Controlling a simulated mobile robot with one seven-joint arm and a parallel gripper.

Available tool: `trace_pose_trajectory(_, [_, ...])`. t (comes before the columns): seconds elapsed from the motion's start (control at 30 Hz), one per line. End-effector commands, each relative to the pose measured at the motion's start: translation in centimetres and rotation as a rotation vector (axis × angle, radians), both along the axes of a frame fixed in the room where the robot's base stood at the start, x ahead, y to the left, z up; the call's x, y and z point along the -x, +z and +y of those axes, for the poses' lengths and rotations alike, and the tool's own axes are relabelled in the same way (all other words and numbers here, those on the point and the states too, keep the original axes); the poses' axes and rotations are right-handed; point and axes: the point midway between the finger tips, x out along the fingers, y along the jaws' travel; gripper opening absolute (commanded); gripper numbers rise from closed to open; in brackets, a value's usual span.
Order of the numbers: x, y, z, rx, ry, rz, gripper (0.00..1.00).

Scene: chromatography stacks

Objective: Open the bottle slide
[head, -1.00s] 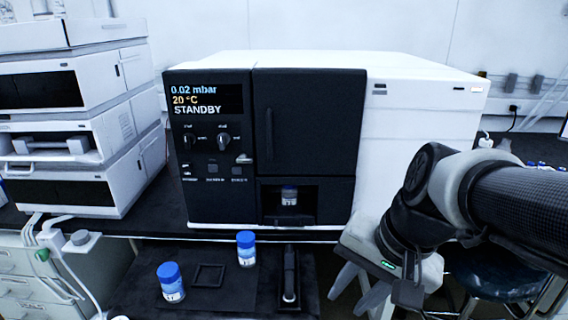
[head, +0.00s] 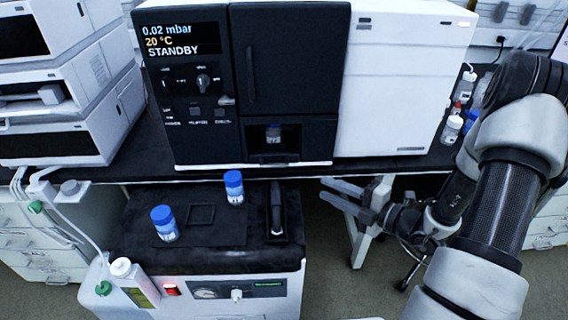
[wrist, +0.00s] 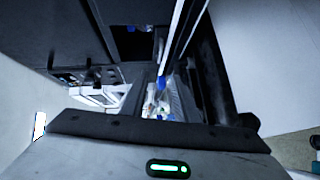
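The bottle slide appears to be the small recess low in the black front of the instrument (head: 288,70). The wrist view shows the dark instrument front (wrist: 60,35) at close, steep angle; the slide is not clear there.
Below the bench edge, a lower cart holds two blue-capped bottles (head: 164,224) (head: 234,187), a square frame (head: 201,215) and a black upright tool (head: 277,212). White stacked modules (head: 60,90) stand left. Small bottles (head: 452,128) stand at right. Open floor lies right of the cart.

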Motion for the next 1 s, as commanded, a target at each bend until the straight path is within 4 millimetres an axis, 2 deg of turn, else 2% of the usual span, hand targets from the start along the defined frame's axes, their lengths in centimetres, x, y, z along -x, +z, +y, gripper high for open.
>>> trace_pose_trajectory(0.17, [-1.2,-0.5,1.1,-0.01,-0.005,0.006,0.28])
trace_pose_trajectory(0.8, [-10.2,-2.6,10.6,-0.007,-0.002,0.006,0.28])
trace_pose_trajectory(1.0, [-11.7,-2.8,11.9,-0.005,-0.005,0.005,0.28])
